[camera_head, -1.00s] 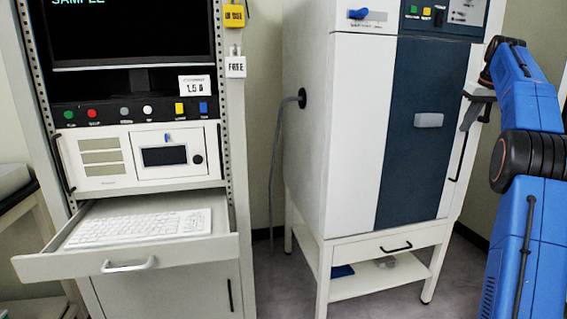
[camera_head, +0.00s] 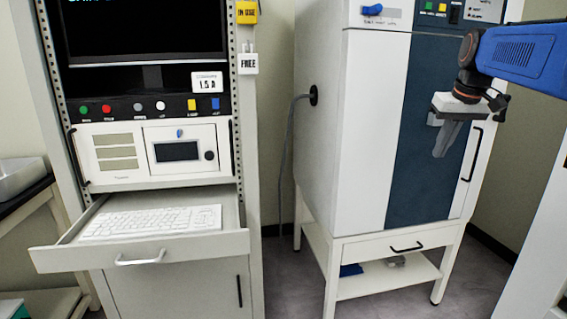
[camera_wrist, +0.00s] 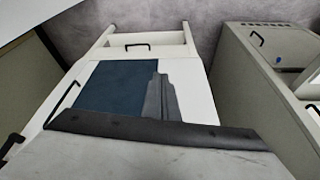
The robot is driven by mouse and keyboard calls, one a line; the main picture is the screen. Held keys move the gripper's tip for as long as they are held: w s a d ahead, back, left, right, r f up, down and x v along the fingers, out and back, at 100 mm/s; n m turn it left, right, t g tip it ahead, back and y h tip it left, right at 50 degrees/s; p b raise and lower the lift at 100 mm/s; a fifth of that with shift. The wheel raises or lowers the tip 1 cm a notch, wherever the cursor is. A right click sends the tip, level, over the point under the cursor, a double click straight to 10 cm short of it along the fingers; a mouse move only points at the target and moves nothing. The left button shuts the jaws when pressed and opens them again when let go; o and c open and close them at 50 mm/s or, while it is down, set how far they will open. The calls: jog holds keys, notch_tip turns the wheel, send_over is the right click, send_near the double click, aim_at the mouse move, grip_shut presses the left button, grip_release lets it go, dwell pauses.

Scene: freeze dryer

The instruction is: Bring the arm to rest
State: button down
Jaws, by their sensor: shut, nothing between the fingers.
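My gripper (camera_head: 446,138) hangs in front of the freeze dryer's dark blue door panel (camera_head: 412,175) in the head view, fingers pointing down. Its fingers are together and hold nothing. My blue arm comes in from the upper right. In the wrist view the shut fingers (camera_wrist: 161,98) show over the white and blue front of the freeze dryer. They appear apart from the cabinet, though the exact gap is hard to tell.
The freeze dryer (camera_head: 370,130) stands on a white stand with a drawer and lower shelf. To its left is an equipment rack (camera_head: 250,200) with its keyboard drawer (camera_head: 196,246) pulled out. A side table (camera_head: 40,205) is at far left. Floor shows between rack and dryer.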

jog(key=s+a+f, duration=0.4)
jog(key=s+f, duration=0.5)
jog(key=s, duration=0.1)
jog(key=s+a+f, duration=0.4)
jog(key=s+f, duration=0.5)
jog(key=s, duration=0.2)
jog(key=s+a+f, duration=0.4)
jog(key=s+f, duration=0.5)
jog(key=s, duration=0.1)
jog(key=shift+s+a+t, duration=0.15)
jog(key=shift+a+t, duration=0.15)
jog(key=shift+a, duration=0.05)
jog(key=c, duration=2.4)
grip_release()
jog(key=shift+r, duration=0.1)
jog(key=shift+c, duration=0.2)
